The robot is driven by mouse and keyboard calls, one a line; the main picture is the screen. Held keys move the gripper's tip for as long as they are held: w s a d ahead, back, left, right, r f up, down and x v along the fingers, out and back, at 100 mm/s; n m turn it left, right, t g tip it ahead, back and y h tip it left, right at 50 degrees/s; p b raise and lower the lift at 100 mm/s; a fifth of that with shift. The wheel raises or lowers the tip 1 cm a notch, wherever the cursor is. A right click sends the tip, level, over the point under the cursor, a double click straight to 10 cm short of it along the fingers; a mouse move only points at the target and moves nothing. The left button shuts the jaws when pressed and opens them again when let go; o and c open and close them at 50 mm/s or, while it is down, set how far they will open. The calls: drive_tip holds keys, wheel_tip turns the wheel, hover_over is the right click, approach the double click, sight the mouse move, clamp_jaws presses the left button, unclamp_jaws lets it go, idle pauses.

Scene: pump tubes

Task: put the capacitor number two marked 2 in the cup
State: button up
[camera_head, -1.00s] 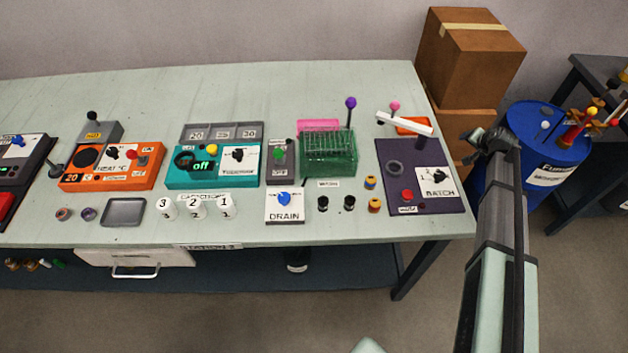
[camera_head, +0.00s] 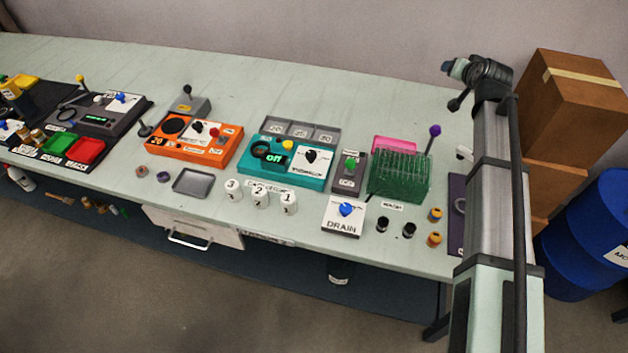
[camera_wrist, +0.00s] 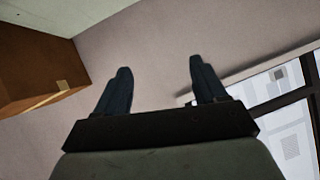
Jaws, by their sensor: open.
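The white capacitor marked 2 (camera_head: 260,199) stands upright on the bench, between the capacitor marked 3 (camera_head: 233,190) to its left and the one marked 1 (camera_head: 289,203) to its right. My gripper shows in the wrist view (camera_wrist: 160,72) with its two dark fingers spread and nothing between them. In the head view my arm rises at the right, and its wrist end is well above and to the right of the capacitors. I cannot tell for certain which container is the cup.
A grey tray (camera_head: 193,181) lies left of the capacitors. Behind them is the teal box (camera_head: 285,163); to the right are the DRAIN plate (camera_head: 342,221) and a green rack (camera_head: 399,176). Cardboard boxes (camera_head: 570,98) and a blue drum (camera_head: 598,218) stand at the right.

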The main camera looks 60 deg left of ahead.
drive_tip(key=s+a+f+n+g, duration=0.1)
drive_tip(key=s+a, duration=0.2)
drive_tip(key=s, duration=0.5)
drive_tip(key=s+a+f+n+g, duration=0.1)
drive_tip(key=s+a+n+g, duration=0.1)
drive_tip(key=s, duration=0.6)
drive_tip(key=n+g+h, duration=0.4)
drive_tip(key=n+h, duration=0.2)
drive_tip(key=n, duration=0.1)
approach(259, 192)
drive_tip(key=shift+x, duration=5.4)
drive_tip(key=c, duration=1.2)
